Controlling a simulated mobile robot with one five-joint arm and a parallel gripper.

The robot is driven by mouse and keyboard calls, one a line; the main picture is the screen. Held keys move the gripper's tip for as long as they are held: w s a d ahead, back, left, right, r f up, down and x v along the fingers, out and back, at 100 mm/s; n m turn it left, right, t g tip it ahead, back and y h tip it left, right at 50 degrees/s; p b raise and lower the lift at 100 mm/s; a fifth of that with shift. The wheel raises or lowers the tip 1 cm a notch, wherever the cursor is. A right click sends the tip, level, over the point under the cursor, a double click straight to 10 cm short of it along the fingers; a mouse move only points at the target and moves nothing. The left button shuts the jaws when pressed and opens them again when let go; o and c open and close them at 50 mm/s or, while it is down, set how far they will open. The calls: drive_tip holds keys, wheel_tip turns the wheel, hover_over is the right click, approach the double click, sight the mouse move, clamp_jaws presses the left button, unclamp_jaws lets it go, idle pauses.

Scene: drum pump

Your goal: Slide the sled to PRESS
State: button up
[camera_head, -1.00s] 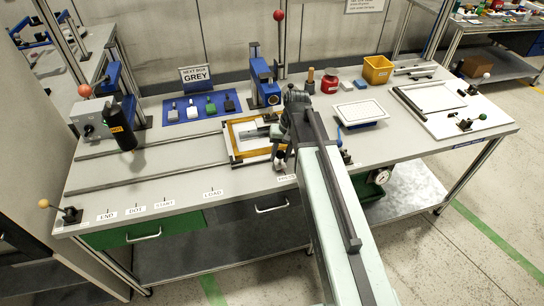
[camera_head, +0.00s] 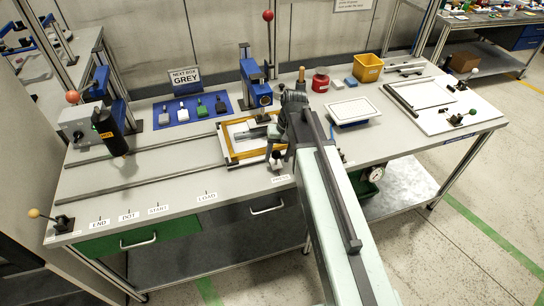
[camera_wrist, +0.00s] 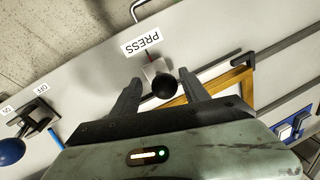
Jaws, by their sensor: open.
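The sled is a yellow-brown frame with a pale plate inside, and its front rail (camera_head: 250,159) shows in the head view. It lies on the bench rails, in front of the blue press (camera_head: 257,85). Its black ball knob (camera_wrist: 164,87) on a pale block is beside the PRESS label (camera_wrist: 142,40) in the wrist view. The label also shows at the bench's front edge in the head view (camera_head: 281,179). My gripper (camera_wrist: 158,80) is open, a finger on each side of the knob; contact cannot be told. My arm hides the sled's right side in the head view.
Rails (camera_head: 140,179) run left past the LOAD, START, DOT and END labels, with clear bench there. A white tray (camera_head: 352,109) and yellow bin (camera_head: 368,67) are to the right.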

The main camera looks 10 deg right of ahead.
wheel_tip(320, 180, up, 8)
drive_tip(key=d+p, duration=0.1)
drive_tip(key=p, duration=0.6)
drive_tip(key=shift+d+p, duration=0.25)
drive_tip(key=shift+p, duration=0.15)
drive_tip(key=shift+f, duration=0.2)
drive_tip(key=s+d+f+h+b, duration=0.1)
drive_tip(key=s+d+h, duration=0.1)
drive_tip(key=s, duration=0.8)
drive_tip(key=shift+f, duration=0.2)
drive_tip(key=shift+c, duration=0.3)
idle(0.5)
